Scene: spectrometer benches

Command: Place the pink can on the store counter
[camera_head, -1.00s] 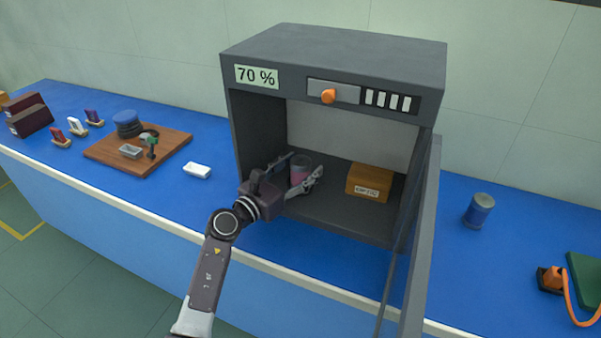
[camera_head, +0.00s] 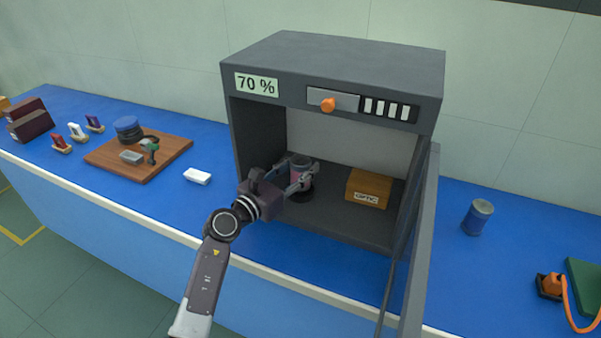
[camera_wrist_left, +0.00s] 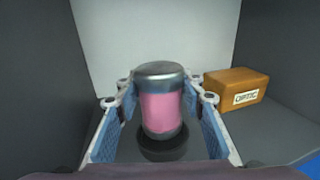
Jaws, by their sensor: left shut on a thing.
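The pink can (camera_head: 300,178) has grey metal ends and a pink band. It stands upright inside the dark grey cabinet (camera_head: 340,56), near the left of its floor. It also shows in the left wrist view (camera_wrist_left: 161,112), with a dark round base or shadow under it. My left gripper (camera_head: 299,181) reaches in through the open front and is shut on the can, a finger on each side. I cannot tell whether the can touches the floor. My right gripper is not in view. I see nothing marked as the store counter.
An orange-brown box labelled OPTIC (camera_head: 369,189) stands right of the can. The cabinet's open door (camera_head: 419,245) stands at its right edge. A blue can (camera_head: 477,217) is farther right on the blue bench. A wooden board (camera_head: 170,165) and white block (camera_head: 197,176) are at left.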

